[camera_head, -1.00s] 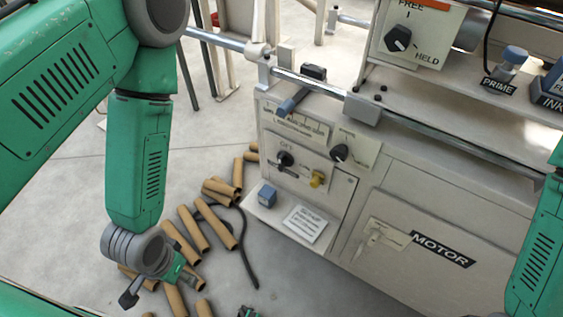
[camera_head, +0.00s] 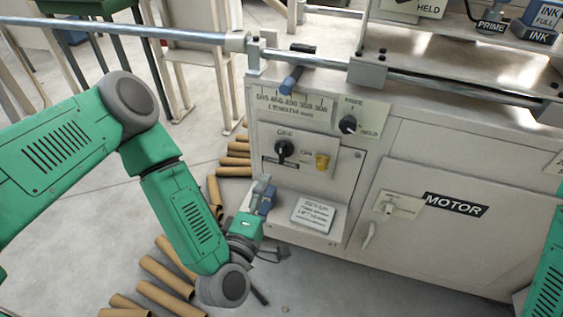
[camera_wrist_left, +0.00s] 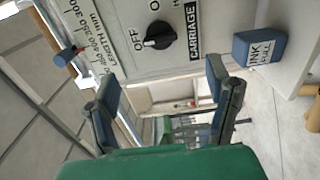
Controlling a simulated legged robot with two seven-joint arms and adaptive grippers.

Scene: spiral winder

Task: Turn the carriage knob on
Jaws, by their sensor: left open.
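The carriage knob (camera_head: 284,150) is a black rotary knob on a pale plate on the machine's front, with OFF above it and ON to its right. In the left wrist view the knob (camera_wrist_left: 160,36) sits beside the CARRIAGE label, and its pointer appears to face OFF. My left gripper (camera_head: 268,222) is below and slightly left of the knob, apart from it. In the left wrist view my left gripper (camera_wrist_left: 164,92) has its two fingers wide apart with nothing between them. My right gripper is out of view.
A blue ink box (camera_head: 268,203) stands on the low shelf close to my left gripper. A yellow part (camera_head: 322,161) sits right of the knob. Another black knob (camera_head: 348,124) and a blue-handled lever (camera_head: 291,80) are above. Cardboard tubes (camera_head: 167,277) lie on the floor.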

